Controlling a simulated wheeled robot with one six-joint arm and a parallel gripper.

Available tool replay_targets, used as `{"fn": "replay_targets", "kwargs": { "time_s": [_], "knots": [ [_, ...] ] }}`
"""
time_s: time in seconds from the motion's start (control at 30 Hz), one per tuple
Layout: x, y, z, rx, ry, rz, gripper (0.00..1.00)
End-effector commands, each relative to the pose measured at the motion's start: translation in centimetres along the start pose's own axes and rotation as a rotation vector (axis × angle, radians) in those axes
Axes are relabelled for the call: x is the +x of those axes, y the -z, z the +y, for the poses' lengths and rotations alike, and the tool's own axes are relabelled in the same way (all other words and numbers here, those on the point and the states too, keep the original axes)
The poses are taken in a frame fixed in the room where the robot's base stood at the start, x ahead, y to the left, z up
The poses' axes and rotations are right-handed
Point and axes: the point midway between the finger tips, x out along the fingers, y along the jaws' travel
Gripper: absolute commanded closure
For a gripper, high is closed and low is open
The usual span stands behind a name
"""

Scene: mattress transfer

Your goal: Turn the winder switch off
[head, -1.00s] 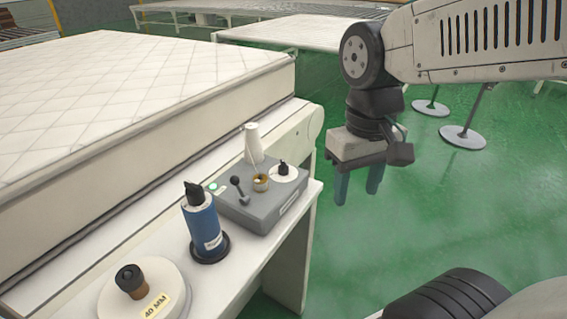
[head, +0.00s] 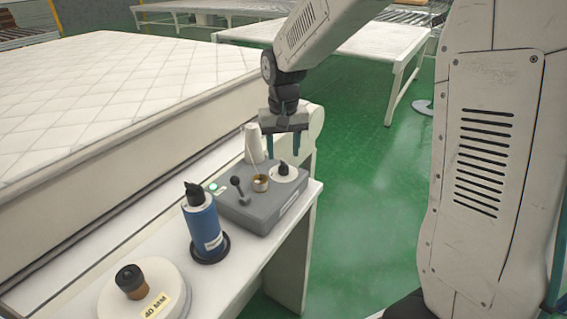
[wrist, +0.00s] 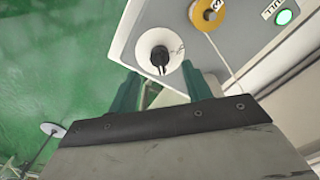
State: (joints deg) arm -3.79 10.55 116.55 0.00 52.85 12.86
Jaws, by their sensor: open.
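A black knob (head: 283,167) stands on a white round plate (head: 291,176) at the right end of a grey control box (head: 243,214); it looks like the winder switch. In the wrist view the knob (wrist: 160,57) is just beyond my fingertips, roughly centred between them. My gripper (head: 282,147) is open and empty, fingers pointing down, above and slightly behind the knob. I see no contact. The wrist view shows my two green fingers (wrist: 162,88) spread apart. Any marks on the plate are too small to read.
On the box are a black-ball lever (head: 238,186), a brass ring (head: 261,183) and a lit green button (head: 213,188). A white cone (head: 254,142) stands close beside my gripper. A mattress (head: 120,85) lies behind.

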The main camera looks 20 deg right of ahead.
Motion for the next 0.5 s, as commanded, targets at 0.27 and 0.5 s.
{"fn": "replay_targets", "kwargs": {
  "time_s": [0.27,0.5],
  "knots": [
    [4.1,-0.1,0.0,-0.001,-0.001,-0.002,0.51],
    [4.9,0.0,0.0,-0.001,0.000,0.000,0.51]
  ]
}}
